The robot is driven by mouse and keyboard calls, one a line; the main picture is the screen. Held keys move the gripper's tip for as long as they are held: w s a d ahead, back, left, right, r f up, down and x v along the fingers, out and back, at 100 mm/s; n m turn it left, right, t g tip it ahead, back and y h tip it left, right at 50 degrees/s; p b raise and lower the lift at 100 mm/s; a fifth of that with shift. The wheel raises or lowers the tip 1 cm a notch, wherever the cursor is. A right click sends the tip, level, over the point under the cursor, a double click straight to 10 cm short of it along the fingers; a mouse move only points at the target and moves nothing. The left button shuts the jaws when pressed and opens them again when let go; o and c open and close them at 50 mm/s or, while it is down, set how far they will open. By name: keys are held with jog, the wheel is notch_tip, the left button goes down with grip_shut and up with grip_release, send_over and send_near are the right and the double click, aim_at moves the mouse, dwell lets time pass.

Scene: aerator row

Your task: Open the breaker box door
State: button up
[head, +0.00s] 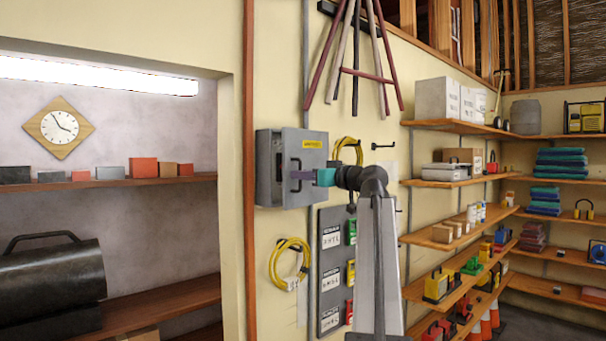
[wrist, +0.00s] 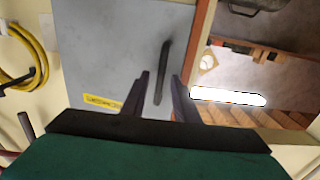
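The grey breaker box (head: 268,190) is mounted on the yellow wall in the head view. Its door (head: 312,165) has a yellow label and a dark bar handle (head: 296,165); the door looks shut. My gripper (head: 293,175) is in front of the door at the handle. In the wrist view the grey door (wrist: 105,50) fills the upper left, and the dark handle (wrist: 165,62) runs between the two fingers of my gripper (wrist: 161,75). The fingers are open, with a gap on each side of the handle. Contact with it cannot be told.
A coiled yellow cable (head: 290,262) hangs below the box, and a grey panel of lockout tags (head: 331,270) is on the wall below right. Poles (head: 356,60) hang above. Laden shelves (head: 455,182) are at the right. A recess with a clock (head: 60,128) is at the left.

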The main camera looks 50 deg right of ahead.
jog(key=shift+c, duration=0.4)
grip_shut()
jog(key=shift+f, duration=0.1)
